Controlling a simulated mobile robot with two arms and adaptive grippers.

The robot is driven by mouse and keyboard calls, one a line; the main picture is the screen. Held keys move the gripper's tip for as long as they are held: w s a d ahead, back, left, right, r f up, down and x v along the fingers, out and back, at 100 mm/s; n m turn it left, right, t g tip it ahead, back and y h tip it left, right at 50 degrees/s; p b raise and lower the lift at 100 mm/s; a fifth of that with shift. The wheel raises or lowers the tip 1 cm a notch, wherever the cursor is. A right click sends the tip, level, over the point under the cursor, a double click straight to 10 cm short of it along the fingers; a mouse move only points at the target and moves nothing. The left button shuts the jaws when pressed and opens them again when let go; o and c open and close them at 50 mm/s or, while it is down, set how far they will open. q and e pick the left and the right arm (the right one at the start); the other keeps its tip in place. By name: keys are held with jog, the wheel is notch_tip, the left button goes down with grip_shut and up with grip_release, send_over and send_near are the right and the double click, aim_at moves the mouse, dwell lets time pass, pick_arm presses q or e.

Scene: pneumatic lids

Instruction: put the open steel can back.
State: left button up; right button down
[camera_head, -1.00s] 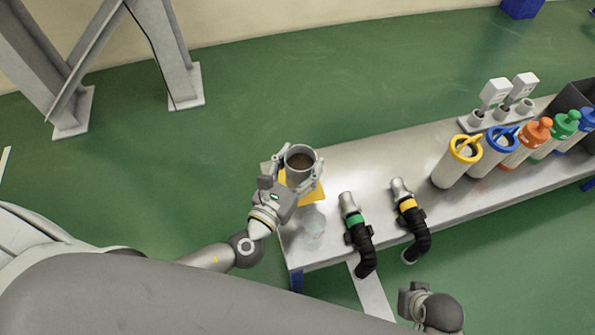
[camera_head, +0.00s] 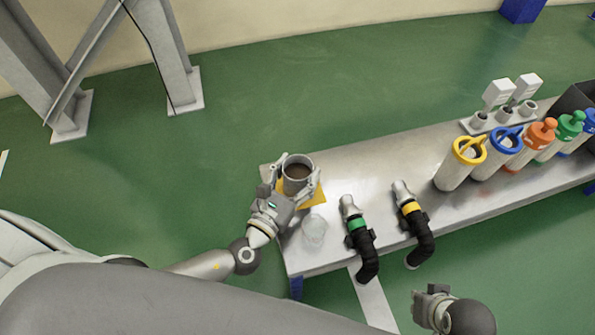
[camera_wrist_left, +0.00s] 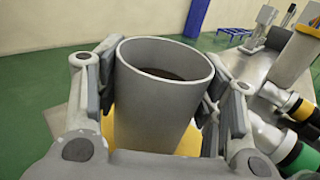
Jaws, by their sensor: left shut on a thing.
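The open steel can (camera_head: 297,172) is upright and grey, with dark contents inside. In the head view it is at the left end of the steel bench, over a yellow mat (camera_head: 316,196). My left gripper (camera_head: 295,177) is shut on the can, with a finger on each side of it. The left wrist view shows the can (camera_wrist_left: 160,105) between the finger pads, its rim unobstructed. Its base is hidden, so I cannot tell whether it touches the mat. My right gripper (camera_head: 428,303) is at the lower right, off the bench's front edge; its fingers are not clear.
A clear cup or lid (camera_head: 314,230) lies in front of the mat. Bare bench (camera_head: 365,160) lies behind the hoses.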

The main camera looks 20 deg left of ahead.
pick_arm(q)
jog(key=shift+f, duration=0.1)
jog(key=o, duration=0.8)
pick_arm(e)
jog(key=shift+r, duration=0.35)
